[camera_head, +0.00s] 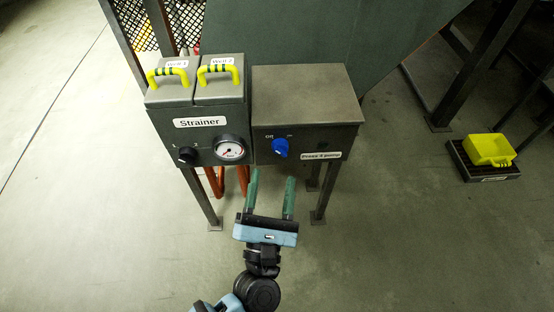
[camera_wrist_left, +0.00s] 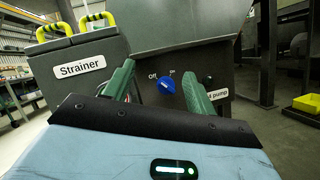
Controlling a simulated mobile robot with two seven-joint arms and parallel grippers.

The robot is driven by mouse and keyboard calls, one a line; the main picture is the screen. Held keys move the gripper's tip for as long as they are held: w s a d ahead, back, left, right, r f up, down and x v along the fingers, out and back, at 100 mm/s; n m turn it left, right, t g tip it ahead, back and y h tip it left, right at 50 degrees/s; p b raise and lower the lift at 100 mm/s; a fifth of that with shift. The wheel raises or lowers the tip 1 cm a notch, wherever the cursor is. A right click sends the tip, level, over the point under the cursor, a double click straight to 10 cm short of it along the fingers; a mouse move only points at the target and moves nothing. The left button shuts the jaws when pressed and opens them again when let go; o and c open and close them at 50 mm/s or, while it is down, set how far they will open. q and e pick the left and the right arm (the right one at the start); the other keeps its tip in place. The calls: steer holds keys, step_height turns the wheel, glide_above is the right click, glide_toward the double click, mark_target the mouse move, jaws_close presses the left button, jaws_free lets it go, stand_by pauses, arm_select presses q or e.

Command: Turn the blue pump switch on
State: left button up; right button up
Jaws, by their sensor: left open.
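The blue pump switch (camera_head: 280,148) is a round knob on the front of the grey pump box (camera_head: 305,95), between small "Off" and "On" marks. A "Press 4 pump" label is to its right. In the left wrist view the blue switch (camera_wrist_left: 166,85) shows between my two green fingers, with its pointer toward the "Off" side. My left gripper (camera_head: 271,183) is open and empty, in front of and below the switch in the head view, apart from it. It also shows in the left wrist view (camera_wrist_left: 160,85). My right gripper is not in view.
A grey strainer box (camera_head: 200,110) with two yellow-handled lids, a black knob (camera_head: 187,155) and a gauge (camera_head: 229,148) stands left of the pump box. The floor in front is clear.

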arm_select(q)
step_height(320, 180, down, 8)
steer(key=w+n+b, duration=0.2)
steer(key=w+b, duration=0.1)
steer(key=b, duration=0.2)
steer(key=shift+d+r+y, duration=0.25)
steer(key=shift+y, duration=0.15)
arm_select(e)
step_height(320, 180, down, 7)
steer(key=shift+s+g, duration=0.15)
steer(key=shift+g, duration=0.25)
arm_select(q)
steer(key=shift+r, duration=0.1)
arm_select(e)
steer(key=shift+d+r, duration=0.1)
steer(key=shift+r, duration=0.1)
